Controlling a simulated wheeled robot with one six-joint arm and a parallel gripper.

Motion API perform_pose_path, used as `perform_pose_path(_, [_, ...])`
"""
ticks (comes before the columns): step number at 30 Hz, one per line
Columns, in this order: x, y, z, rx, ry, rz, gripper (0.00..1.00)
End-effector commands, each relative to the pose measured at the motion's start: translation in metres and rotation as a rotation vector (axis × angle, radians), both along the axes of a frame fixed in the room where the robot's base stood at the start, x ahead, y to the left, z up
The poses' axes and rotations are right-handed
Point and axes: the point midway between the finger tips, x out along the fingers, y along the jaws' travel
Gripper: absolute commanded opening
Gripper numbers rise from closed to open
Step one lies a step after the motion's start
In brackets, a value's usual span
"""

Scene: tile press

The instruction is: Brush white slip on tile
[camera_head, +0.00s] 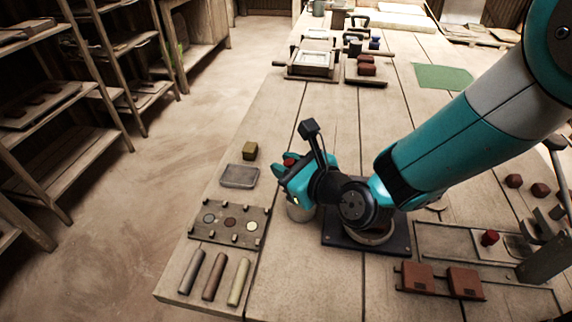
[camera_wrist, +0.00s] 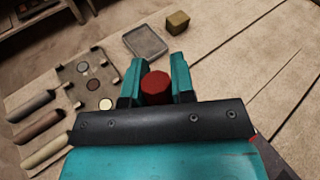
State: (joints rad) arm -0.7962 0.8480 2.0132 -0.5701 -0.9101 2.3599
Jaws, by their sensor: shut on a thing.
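My gripper (camera_head: 290,172) is over the left part of the bench, shut on a small red piece (camera_head: 289,162). The red piece also shows between the fingers in the wrist view (camera_wrist: 155,87); its lower part is hidden. A pale rounded thing (camera_head: 300,212) shows just below the gripper; I cannot tell whether it is held. Grey, brown and cream rollers (camera_head: 239,282) lie at the near corner. I cannot identify the tile or a brush for certain.
A grey shallow tray (camera_head: 239,176) and an olive block (camera_head: 250,150) lie beyond the board. A dark plate (camera_head: 390,238) is under my arm. Red-brown blocks (camera_head: 464,283) sit on a rack at the right. Presses (camera_head: 313,62) stand at the back. Shelves (camera_head: 60,110) line the left.

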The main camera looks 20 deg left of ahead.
Motion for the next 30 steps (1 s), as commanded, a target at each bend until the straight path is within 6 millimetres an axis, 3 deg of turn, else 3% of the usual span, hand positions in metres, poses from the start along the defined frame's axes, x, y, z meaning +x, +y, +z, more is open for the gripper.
perform_pose_path(30, [0.0001, 0.0000, -0.0098, 0.000, 0.000, 0.000, 0.00])
